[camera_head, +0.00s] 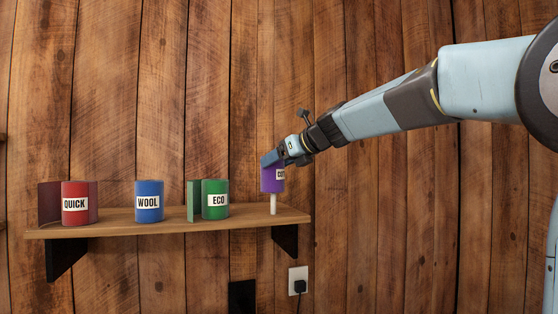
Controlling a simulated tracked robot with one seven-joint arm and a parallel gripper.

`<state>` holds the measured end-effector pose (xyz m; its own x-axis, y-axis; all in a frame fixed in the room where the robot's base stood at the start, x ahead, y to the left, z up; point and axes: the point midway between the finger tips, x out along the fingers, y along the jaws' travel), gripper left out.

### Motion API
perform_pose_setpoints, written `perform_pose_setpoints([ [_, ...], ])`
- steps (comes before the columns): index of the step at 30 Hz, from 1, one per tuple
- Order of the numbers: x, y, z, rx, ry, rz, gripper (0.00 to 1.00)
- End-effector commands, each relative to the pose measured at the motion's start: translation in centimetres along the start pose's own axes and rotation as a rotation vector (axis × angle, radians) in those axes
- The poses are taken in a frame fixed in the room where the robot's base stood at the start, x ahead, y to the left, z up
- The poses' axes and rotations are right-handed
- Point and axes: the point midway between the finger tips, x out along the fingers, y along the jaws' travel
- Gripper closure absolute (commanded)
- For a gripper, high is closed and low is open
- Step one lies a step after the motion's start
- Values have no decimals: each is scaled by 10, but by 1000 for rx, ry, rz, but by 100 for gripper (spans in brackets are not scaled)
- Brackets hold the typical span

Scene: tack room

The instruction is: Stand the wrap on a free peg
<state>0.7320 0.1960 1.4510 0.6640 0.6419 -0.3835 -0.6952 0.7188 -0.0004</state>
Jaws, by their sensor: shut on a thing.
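A purple wrap (268,182) with a partly hidden white label is at the right end of the shelf, upright. My gripper (272,160) is shut on its upper edge and covers part of it. A pale peg (273,204) stands on the shelf directly below the purple wrap. Only its lower part shows, and I cannot tell whether its top is inside the wrap. The wrap's lower edge is clear above the shelf board.
A wooden shelf (170,226) on dark brackets holds a red wrap (75,191) marked QUICK, a blue wrap (149,188) marked WOOL and a green wrap (216,186) marked ECO. A white socket with a black plug (299,286) is on the plank wall below.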

Motion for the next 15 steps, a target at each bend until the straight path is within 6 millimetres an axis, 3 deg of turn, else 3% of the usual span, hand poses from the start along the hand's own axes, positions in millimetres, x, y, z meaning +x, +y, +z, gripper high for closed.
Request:
perform_pose_setpoints([
  [15,16,-2,-41,3,0,-2,65],
])
